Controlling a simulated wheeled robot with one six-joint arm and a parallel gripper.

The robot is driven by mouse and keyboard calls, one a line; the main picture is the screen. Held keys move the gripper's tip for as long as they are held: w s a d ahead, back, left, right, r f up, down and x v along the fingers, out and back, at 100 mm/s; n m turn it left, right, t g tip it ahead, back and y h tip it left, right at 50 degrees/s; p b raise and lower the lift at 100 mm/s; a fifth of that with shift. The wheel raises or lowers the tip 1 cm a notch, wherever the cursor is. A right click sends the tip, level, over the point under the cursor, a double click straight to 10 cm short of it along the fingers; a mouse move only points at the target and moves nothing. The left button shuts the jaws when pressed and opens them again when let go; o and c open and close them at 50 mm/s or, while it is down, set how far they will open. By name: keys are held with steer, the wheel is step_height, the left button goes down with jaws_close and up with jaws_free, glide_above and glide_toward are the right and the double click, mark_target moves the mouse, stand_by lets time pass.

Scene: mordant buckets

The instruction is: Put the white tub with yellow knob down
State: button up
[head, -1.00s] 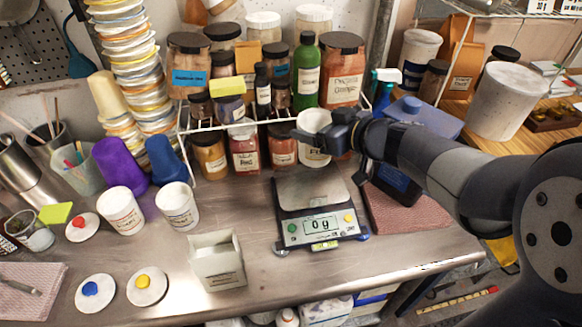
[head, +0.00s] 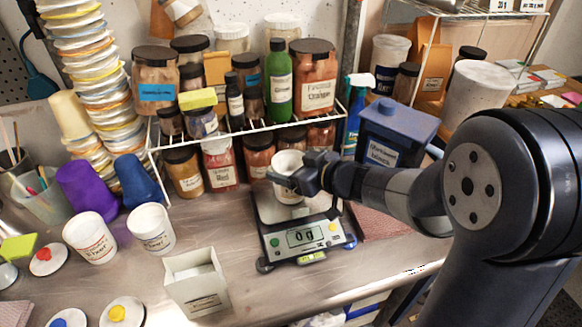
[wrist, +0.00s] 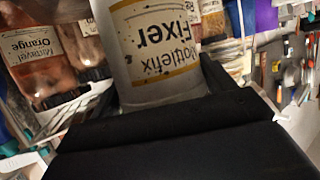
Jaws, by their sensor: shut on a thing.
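My gripper (head: 298,180) is shut on a white tub (head: 288,162) and holds it upright over the back part of the scale's plate (head: 298,211). The scale's display (head: 304,236) reads 0 g. In the wrist view the tub (wrist: 158,55) stands between the dark jaws, its label upside down and reading "Mottlefix Fixer", with a yellow border. I see no yellow knob on this tub. A white lid with a yellow knob (head: 122,312) lies on the bench at the lower left.
A wire rack (head: 240,133) with several jars stands close behind the scale. An open square white container (head: 196,283) stands left of the scale. Two white tubs (head: 90,238) (head: 151,230) stand further left. A blue-lidded box (head: 393,128) is at right. Bare bench lies front of the scale.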

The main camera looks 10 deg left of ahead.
steer(key=shift+f, duration=0.15)
steer(key=o, duration=1.1)
steer(key=shift+c, duration=0.2)
steer(key=shift+d+r, duration=0.1)
steer(key=shift+r, duration=0.15)
steer(key=p+v, duration=0.1)
steer(key=v, duration=1)
steer(key=shift+s+d, duration=0.3)
